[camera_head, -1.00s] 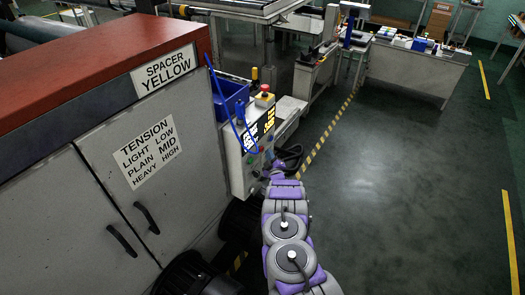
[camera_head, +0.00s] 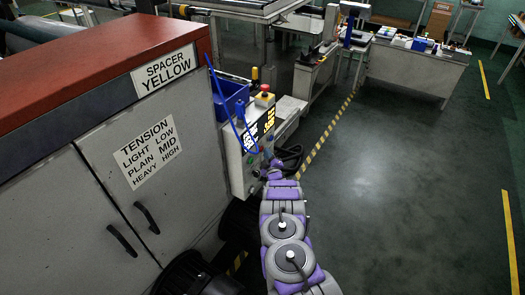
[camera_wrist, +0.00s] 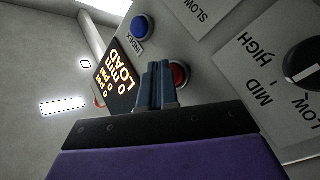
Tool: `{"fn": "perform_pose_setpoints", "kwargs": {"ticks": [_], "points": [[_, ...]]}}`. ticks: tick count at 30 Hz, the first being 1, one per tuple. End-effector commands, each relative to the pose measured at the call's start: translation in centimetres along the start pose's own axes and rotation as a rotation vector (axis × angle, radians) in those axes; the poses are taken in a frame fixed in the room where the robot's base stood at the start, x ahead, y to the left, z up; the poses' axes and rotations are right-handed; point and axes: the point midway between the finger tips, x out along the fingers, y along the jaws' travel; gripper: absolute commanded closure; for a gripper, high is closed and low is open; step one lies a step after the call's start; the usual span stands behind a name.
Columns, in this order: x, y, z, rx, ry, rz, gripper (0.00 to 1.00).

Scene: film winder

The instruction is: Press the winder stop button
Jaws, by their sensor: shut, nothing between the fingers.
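A red button (camera_wrist: 180,73) on the grey control panel (camera_wrist: 205,55) shows in the wrist view, partly hidden behind my gripper (camera_wrist: 157,75). My gripper's fingers are together and empty, with their tips in front of the button's left side. I cannot tell whether they touch it. In the head view the control panel (camera_head: 236,165) stands on the right side of the cabinet, and my gripper (camera_head: 267,168) is at its lower right part. The small red button cannot be made out there. A red mushroom button on a yellow base (camera_head: 264,96) sits on top of the panel.
A blue button (camera_wrist: 142,27) marked INDEX, a lit display (camera_wrist: 121,77) and a black LOW-MID-HIGH knob (camera_wrist: 305,65) surround the fingers. A blue bin (camera_head: 231,98) and blue cable hang by the panel. Dark hoses (camera_head: 290,155) lie close behind my gripper. Floor to the right is clear.

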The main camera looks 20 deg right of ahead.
Motion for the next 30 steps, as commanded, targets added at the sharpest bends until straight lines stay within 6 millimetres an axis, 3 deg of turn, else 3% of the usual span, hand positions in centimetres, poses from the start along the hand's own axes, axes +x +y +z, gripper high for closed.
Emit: {"fn": "perform_pose_setpoints", "kwargs": {"ticks": [30], "points": [[-0.08, 0.22, -0.03, -0.001, 0.0, 0.0, 1.0]]}}
